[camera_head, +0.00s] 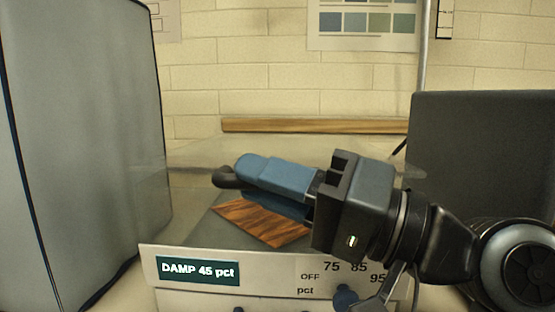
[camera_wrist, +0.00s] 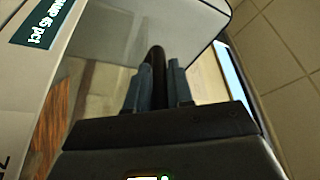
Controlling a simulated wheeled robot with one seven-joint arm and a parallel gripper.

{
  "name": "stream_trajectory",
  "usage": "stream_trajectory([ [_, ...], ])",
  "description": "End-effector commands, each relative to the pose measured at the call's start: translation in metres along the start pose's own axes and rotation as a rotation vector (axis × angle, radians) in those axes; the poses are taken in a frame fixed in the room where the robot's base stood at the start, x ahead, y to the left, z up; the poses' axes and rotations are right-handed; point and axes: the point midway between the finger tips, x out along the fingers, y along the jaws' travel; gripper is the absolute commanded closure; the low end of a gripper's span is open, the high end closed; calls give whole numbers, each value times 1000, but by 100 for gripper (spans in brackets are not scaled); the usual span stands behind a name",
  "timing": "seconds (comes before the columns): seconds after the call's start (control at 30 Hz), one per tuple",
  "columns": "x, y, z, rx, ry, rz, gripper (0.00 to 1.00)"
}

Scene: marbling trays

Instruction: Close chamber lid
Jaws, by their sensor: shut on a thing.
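The chamber (camera_head: 280,268) is a pale box with a green "DAMP 45 pct" label and a dial on its front. A brown wood-grained piece (camera_head: 262,222) shows inside. The chamber lid (camera_head: 195,152) is a see-through sheet; its rounded edge also shows in the wrist view (camera_wrist: 208,20). How far it stands open is unclear. My gripper (camera_head: 255,178) reaches over the chamber from the right, its blue fingers shut on a dark handle (camera_head: 224,177). The handle also shows between the fingers in the wrist view (camera_wrist: 157,65). The fingers hide most of it.
A tall grey panel (camera_head: 90,150) stands close on the left. A dark grey box (camera_head: 480,140) stands behind my arm on the right. A wooden rail (camera_head: 310,125) runs along the brick wall behind. A chart (camera_head: 365,22) hangs above it.

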Motion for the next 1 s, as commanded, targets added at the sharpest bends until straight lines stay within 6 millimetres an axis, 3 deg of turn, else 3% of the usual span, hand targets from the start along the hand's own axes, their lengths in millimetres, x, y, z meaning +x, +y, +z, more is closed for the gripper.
stream_trajectory([
  [0.2, -2, 19, 11, 1, 1, 1, 100],
  [0.7, -3, 28, 16, 8, -5, 10, 100],
  [0.73, -3, 29, 16, 8, -5, 10, 78],
  [0.8, -3, 29, 16, 9, -5, 10, 73],
  [1.0, -2, 27, 15, 6, -4, 8, 73],
])
